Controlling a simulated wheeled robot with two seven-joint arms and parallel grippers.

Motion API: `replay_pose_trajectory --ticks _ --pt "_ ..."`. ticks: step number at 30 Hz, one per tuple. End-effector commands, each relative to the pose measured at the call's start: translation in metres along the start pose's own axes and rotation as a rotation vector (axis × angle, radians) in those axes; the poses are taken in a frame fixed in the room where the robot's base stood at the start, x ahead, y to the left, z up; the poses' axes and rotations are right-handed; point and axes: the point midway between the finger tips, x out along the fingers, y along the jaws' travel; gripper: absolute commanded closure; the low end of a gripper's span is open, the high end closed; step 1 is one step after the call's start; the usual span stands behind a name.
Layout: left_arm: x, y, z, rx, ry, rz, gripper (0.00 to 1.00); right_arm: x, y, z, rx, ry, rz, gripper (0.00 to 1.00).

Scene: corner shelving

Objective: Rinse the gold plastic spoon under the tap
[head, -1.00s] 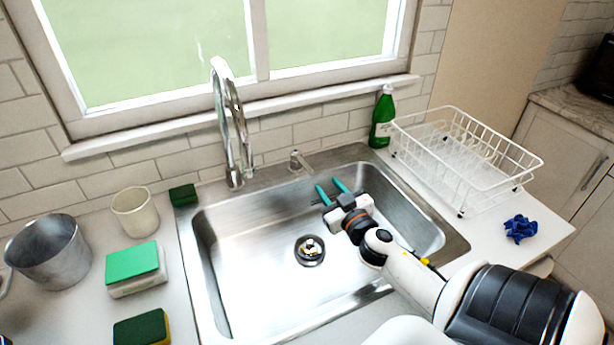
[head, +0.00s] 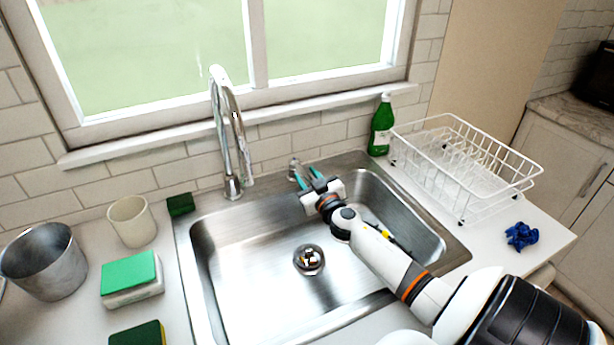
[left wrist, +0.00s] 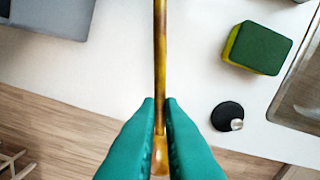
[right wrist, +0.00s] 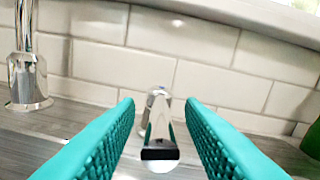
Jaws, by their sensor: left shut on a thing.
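The gold spoon's thin brownish-gold handle (left wrist: 160,60) runs upright through the left wrist view. My left gripper (left wrist: 160,118) is shut on it; the spoon's far end is out of frame. Neither the spoon nor the left gripper shows in the head view. The chrome tap (head: 228,130) arches over the back left of the steel sink; no water is seen running. My right gripper (head: 307,178) is open at the sink's back edge. In the right wrist view its fingers (right wrist: 160,125) stand either side of the small chrome tap handle (right wrist: 158,118), with gaps on both sides.
A green bottle (head: 381,127) and white dish rack (head: 480,190) stand right. Sponges (head: 131,275), a cream cup (head: 132,220) and a metal pot (head: 45,262) stand left. A blue crumpled thing (head: 521,235) lies right.

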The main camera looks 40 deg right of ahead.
Motion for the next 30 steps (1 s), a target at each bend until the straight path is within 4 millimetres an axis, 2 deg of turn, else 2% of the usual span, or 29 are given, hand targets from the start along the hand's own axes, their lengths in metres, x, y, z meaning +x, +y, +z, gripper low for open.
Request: replay_pose_trajectory --ticks 11,17,25,30 --pt "-0.0003 0.0000 0.0000 0.000 0.000 0.000 1.00 0.0054 0.0001 -0.0001 -0.001 0.000 0.001 0.66" --pt "-0.0003 0.0000 0.0000 0.000 0.000 0.000 1.00 0.0053 0.0001 -0.0001 -0.001 0.000 0.001 0.99" --pt "0.0008 0.0000 0.0000 0.000 0.000 0.000 1.00 0.0053 -0.0008 -0.0011 -0.001 0.000 0.008 1.00" --pt "0.0084 0.0000 0.0000 0.000 0.000 0.000 1.00 0.0057 -0.0093 -0.0051 -0.003 -0.015 0.094 1.00"
